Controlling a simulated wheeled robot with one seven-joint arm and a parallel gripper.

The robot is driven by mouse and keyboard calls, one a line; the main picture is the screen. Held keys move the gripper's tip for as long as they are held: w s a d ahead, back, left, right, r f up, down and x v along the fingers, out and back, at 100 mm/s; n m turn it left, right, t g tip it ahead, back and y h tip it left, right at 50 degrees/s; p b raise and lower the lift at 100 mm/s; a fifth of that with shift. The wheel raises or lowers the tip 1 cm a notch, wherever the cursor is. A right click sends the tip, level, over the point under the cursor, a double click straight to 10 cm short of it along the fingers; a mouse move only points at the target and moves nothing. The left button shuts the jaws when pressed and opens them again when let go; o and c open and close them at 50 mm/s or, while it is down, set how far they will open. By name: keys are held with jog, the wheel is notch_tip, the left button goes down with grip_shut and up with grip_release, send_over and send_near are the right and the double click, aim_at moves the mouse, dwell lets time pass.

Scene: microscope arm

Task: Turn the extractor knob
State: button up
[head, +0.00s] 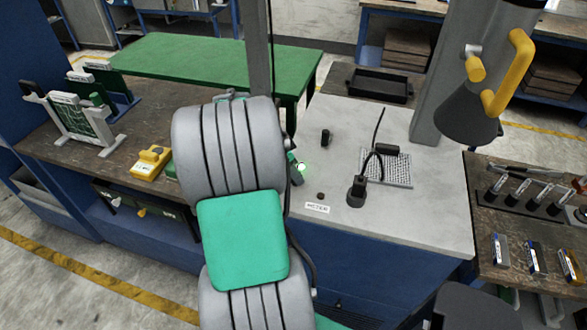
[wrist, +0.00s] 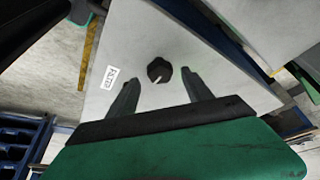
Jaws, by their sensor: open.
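A black, many-sided knob (wrist: 159,69) with a white pointer line shows in the wrist view, above a pale grey worktop. My gripper (wrist: 160,77) is open, its two dark fingers apart, one to each side of the knob in the picture. Clear gaps show between the knob and both fingers, and nothing is held. The depth between fingertips and knob is hard to judge. A white label (wrist: 109,77) lies left of the knob. In the head view my arm hides most of the gripper, and I cannot tell which small dark item there is this knob.
The grey bench (head: 432,215) bears a black stand (head: 357,190), a perforated plate (head: 394,172), a small black object (head: 325,138) and a label (head: 317,208). A grey hood (head: 466,118) with a yellow handle (head: 517,70) hangs at the right. A yellow device (head: 150,163) lies left.

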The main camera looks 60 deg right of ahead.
jog(key=shift+x, duration=1)
grip_shut()
